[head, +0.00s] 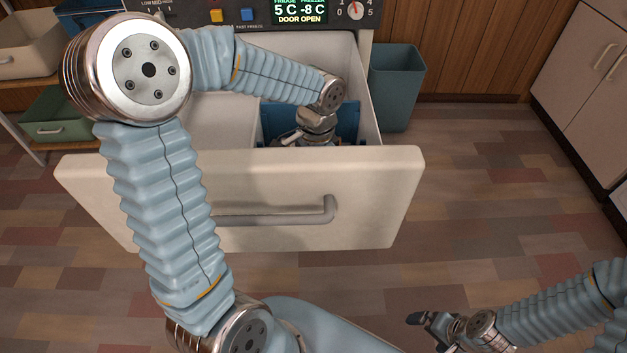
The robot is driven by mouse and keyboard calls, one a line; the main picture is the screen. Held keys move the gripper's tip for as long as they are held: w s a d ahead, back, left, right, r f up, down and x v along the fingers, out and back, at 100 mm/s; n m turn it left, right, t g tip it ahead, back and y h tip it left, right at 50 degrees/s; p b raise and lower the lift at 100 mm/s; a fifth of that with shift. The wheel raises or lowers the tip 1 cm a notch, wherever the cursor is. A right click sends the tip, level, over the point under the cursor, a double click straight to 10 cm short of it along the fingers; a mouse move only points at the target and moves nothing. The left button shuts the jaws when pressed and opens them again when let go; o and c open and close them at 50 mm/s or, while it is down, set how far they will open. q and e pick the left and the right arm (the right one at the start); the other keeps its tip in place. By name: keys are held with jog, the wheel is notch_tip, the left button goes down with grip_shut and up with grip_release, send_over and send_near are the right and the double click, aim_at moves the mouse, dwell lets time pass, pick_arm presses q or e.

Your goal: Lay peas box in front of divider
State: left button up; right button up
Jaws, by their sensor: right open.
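The freezer drawer (240,180) is pulled open. A blue panel (347,118), which looks like the divider, stands in its right part and is partly covered by my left arm. My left gripper (308,135) reaches down into the drawer beside the blue panel, behind the drawer front. Its fingertips are hidden, so I cannot tell whether it holds anything. I cannot make out the peas box. My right gripper (425,322) is open and empty above the floor at the bottom right, well away from the drawer.
A blue-grey bin (396,85) stands on the floor right of the drawer. A green box (57,118) and a beige box (30,45) sit on a shelf at the left. Cabinets (585,100) stand at the right. The floor between drawer and cabinets is clear.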

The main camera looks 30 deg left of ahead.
pick_arm(q)
jog(key=shift+f, duration=0.75)
jog(key=o, duration=1.4)
jog(key=shift+f, duration=0.1)
jog(key=shift+o, duration=0.2)
notch_tip(320, 180, up, 12)
jog(key=w+p, duration=0.1)
jog(key=p, duration=0.1)
jog(key=shift+w+a, duration=0.15)
jog(key=shift+w, duration=0.1)
